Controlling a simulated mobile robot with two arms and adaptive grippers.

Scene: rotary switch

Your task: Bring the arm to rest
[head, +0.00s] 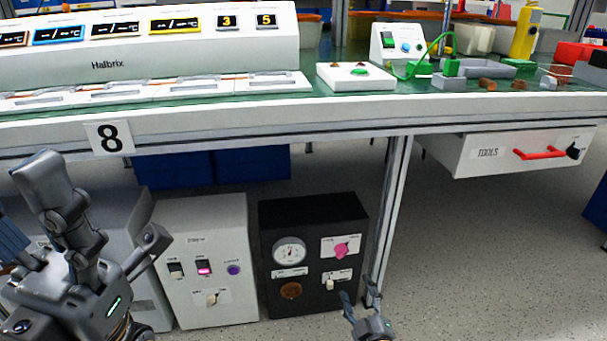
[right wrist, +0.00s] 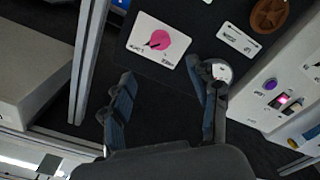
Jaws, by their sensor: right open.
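My right gripper (head: 361,300) is open and empty in front of the lower right of the black control box (head: 313,212). In the right wrist view its two fingers (right wrist: 165,105) are spread apart, with the pink rotary knob (right wrist: 158,40) on its white plate beyond them and apart from them. The pink knob (head: 341,250) also shows in the head view, to the upper left of the right gripper. At the left of the head view is my left arm (head: 75,270); its fingertips and opening cannot be made out clearly.
A workbench (head: 300,112) with a white front edge stands above the boxes. A metal bench leg (head: 392,215) is just right of the black box. A white control box (head: 208,260) stands to its left. A tools drawer (head: 500,153) with a red handle hangs at right. Grey floor (head: 490,260) at right is clear.

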